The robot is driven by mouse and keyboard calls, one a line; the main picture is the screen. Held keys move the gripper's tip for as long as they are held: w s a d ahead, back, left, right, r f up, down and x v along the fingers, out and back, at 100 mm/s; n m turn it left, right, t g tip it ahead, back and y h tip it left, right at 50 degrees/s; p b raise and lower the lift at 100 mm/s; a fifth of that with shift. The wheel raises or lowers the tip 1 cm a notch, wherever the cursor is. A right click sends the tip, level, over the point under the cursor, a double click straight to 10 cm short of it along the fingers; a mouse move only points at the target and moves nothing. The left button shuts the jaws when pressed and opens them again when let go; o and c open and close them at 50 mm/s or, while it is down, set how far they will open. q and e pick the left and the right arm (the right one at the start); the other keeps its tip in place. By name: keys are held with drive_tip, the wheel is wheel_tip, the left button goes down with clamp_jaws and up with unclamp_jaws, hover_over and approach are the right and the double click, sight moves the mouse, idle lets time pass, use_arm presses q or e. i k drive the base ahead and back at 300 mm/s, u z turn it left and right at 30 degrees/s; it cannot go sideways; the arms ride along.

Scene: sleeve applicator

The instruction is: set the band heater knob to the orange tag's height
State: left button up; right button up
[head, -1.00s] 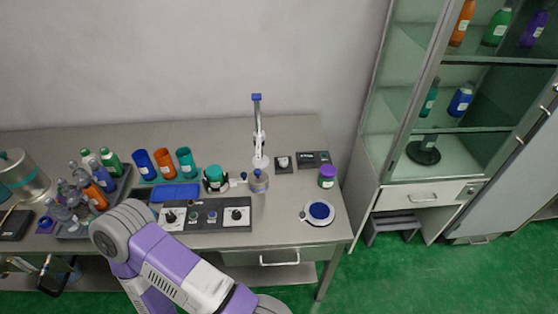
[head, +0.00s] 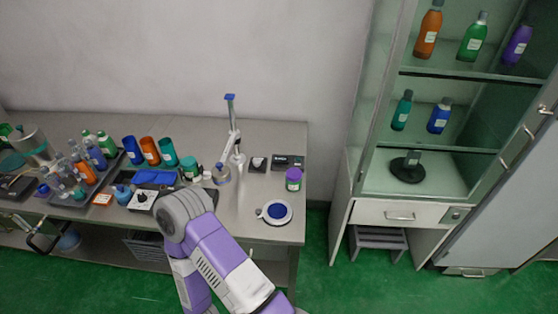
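A control panel lies on the bench, mostly hidden behind my arm in the head view. Its left end is a white plate (head: 138,204) with a black knob (head: 143,196); I cannot read any label or the knob's setting. A small orange-and-white card (head: 102,200) lies on the bench just left of the panel; I cannot tell whether it is the orange tag. My purple and white arm rises from the bottom of the view, its rounded joint in front of the panel. Neither gripper shows.
Blue, orange and teal cups (head: 150,151) stand behind a blue cloth-like item (head: 155,177). A tray (head: 56,197) of several bottles is at the left. A white stand (head: 231,135), a purple jar (head: 293,179) and a round blue-topped dish (head: 277,212) are to the right. A glass cabinet (head: 420,140) stands farther right.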

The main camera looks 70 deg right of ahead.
sight(256, 162)
drive_tip(key=z, duration=1.35)
drive_tip(key=i, duration=0.15)
